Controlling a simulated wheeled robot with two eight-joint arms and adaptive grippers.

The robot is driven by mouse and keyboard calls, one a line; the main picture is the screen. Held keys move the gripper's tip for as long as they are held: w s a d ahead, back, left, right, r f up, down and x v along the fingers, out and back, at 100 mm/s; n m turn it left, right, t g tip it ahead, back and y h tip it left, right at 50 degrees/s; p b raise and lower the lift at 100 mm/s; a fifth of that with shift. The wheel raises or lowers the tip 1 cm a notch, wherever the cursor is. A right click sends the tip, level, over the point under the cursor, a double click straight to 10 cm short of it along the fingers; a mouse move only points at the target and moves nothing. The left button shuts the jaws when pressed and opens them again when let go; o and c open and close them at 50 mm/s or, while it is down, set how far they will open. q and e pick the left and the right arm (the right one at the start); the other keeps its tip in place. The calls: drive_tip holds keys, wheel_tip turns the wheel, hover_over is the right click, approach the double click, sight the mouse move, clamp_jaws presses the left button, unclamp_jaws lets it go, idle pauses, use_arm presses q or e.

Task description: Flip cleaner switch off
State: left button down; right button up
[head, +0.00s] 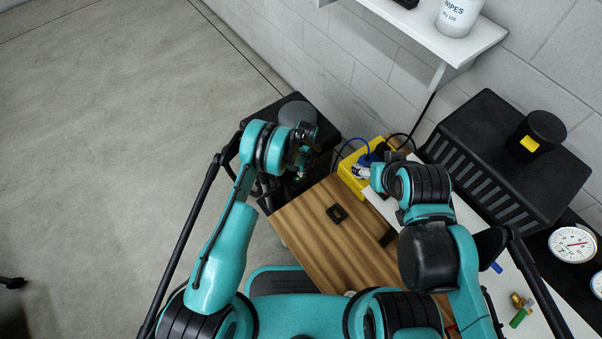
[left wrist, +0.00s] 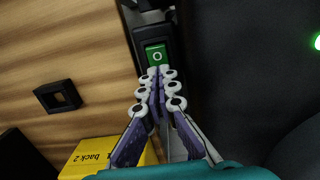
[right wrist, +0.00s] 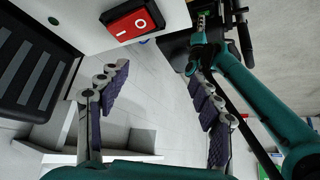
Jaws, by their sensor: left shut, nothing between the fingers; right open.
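A green rocker switch (left wrist: 156,56) with a white O mark sits in a black housing in the left wrist view, beside a wooden surface. My left gripper (left wrist: 158,75) is shut and empty, its fingertips right at the switch's near edge. Whether they touch it I cannot tell. A red rocker switch (right wrist: 133,21) marked I and O sits on a white panel in the right wrist view. My right gripper (right wrist: 156,88) is open and empty below it. No label shows which switch is the cleaner's.
The wooden top (head: 310,228) carries a black square fitting (head: 337,213). A black vented box (head: 505,160) stands at right. Open floor lies left.

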use_arm(q)
wheel_tip(320, 180, up, 12)
drive_tip(key=w+d+p, duration=0.1)
drive_tip(key=p, duration=0.3)
drive_tip(key=shift+w+d+r, duration=0.15)
drive_tip(key=shift+d+r, duration=0.05)
drive_tip(key=shift+d, duration=0.2)
